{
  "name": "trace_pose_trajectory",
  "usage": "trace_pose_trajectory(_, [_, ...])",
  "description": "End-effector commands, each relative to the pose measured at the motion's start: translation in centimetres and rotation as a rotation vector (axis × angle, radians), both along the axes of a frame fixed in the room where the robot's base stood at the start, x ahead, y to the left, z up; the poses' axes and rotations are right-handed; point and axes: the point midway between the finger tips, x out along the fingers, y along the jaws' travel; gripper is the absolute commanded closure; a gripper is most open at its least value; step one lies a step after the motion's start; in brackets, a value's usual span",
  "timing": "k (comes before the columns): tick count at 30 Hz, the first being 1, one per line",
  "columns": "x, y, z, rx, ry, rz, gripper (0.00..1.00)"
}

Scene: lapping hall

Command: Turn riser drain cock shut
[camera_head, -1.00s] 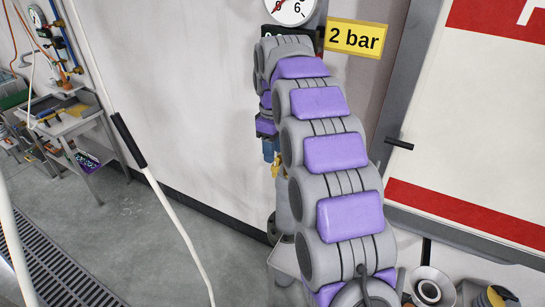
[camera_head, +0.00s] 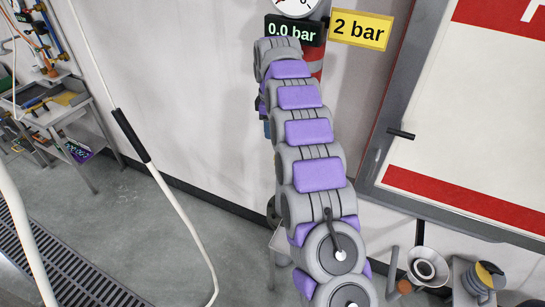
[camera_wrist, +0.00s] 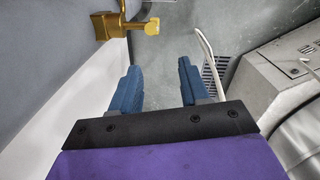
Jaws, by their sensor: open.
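The brass drain cock (camera_wrist: 128,25) is at the top left of the wrist view, with a flat lever-like end pointing right. My gripper (camera_wrist: 157,68) is open, with two blue fingers apart and nothing between them. The cock lies ahead of the fingertips and to their left, apart from them. In the head view my arm hides the cock and most of the riser; a short red and grey piece of the riser (camera_head: 316,65) shows below the display. Only a sliver of my gripper's blue finger shows beside the arm.
The display (camera_head: 294,30) reads 0.0 bar, beside a yellow "2 bar" sign (camera_head: 358,30). A framed red and white panel (camera_head: 470,120) is on the right. A workbench (camera_head: 55,110) stands far left. A floor grate (camera_head: 50,260) and open grey floor lie left.

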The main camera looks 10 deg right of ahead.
Motion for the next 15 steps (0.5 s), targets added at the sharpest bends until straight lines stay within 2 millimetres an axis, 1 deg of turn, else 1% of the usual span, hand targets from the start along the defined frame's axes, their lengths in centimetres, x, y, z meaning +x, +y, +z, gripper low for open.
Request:
trace_pose_trajectory(1, [-0.1, -0.5, -1.0, 0.003, 0.006, -0.005, 0.55])
trace_pose_trajectory(3, [-0.1, -1.2, -2.0, 0.008, 0.007, -0.006, 0.55])
trace_pose_trajectory(5, [-0.1, -1.6, -3.0, 0.012, 0.006, -0.006, 0.55])
trace_pose_trajectory(7, [-0.1, -1.8, -4.5, 0.013, 0.011, -0.006, 0.55])
trace_pose_trajectory(10, [0.0, -1.4, -6.4, 0.010, 0.006, -0.006, 0.55])
trace_pose_trajectory(15, [0.0, -0.2, -9.8, -0.001, 0.009, -0.004, 0.55])
